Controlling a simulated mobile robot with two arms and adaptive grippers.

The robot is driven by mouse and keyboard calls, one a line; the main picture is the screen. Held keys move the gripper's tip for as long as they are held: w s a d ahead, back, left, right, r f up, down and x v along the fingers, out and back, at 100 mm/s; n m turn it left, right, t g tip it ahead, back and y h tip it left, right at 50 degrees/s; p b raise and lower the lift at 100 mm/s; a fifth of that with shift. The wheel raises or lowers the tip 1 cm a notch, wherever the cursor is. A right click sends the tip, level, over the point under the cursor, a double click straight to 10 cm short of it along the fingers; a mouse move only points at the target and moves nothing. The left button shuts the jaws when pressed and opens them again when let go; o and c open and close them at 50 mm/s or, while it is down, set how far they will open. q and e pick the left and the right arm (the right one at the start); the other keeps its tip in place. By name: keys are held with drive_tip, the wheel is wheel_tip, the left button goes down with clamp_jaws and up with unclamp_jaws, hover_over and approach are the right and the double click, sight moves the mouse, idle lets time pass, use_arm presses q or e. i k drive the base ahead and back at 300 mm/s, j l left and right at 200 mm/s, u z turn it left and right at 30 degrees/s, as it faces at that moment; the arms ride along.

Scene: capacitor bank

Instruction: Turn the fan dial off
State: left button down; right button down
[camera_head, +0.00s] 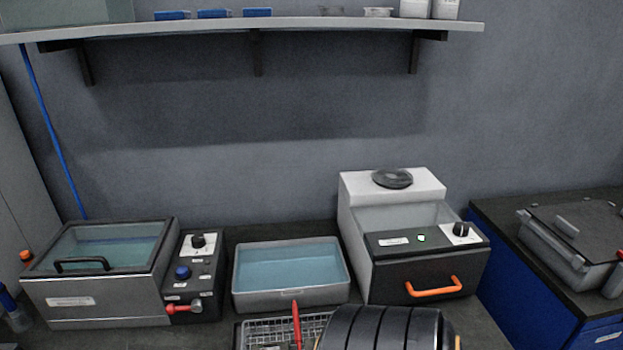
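A white and black unit (362,222) with a round dark fan vent (392,178) on top stands on the bench right of centre. A black dial (461,229) sits on a white plate at the right of its sloped front panel. A small green light (421,238) glows on the same panel, left of the dial. The dial's pointer is too small to read. An orange handle (433,287) is on the front below.
A grey tub of blue liquid (290,292) and a glass-lidded bath (98,293) with a control box (196,270) stand to the left. A wire basket (262,333) lies in front. A shelf (300,24) spans above. A blue cabinet (525,274) stands right.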

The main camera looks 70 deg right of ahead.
sight(461, 228)
drive_tip(key=z, duration=2.85)
